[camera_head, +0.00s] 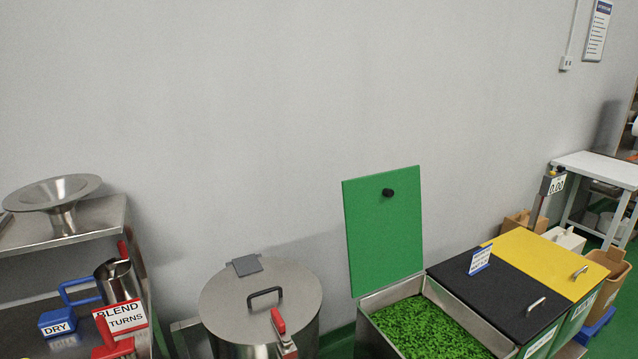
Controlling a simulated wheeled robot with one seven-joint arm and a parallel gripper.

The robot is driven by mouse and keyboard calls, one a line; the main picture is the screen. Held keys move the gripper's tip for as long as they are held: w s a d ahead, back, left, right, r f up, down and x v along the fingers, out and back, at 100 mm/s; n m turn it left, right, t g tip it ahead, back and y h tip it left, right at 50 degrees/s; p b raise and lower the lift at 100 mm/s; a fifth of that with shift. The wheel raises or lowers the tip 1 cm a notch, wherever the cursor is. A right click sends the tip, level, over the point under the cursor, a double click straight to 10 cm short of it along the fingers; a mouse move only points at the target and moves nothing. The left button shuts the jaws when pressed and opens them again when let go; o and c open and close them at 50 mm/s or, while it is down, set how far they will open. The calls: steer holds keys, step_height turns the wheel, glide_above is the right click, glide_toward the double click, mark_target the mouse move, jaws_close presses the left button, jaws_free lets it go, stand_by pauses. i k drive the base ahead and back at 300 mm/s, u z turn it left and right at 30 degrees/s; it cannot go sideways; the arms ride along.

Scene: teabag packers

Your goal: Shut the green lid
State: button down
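The green lid (384,236) stands open and upright against the wall side, with a round black knob (387,193) on its front face. Below it, the open bin (472,322) has a metal rim and is filled with bright green leafy material (425,328). My gripper does not show in the head view.
A black lid (500,290) with a small sign and a yellow lid (548,262) lie shut to the right. A steel drum (225,305) with a handled cover stands left of the bin. A steel shelf (95,225) holds a funnel. Cardboard boxes (610,270) stand far right.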

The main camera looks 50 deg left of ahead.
mark_target(383, 217)
steer(key=u, duration=0.75)
steer(key=i, duration=1)
steer(key=u, duration=1.3)
steer(key=i, duration=0.35)
steer(key=u, duration=0.2)
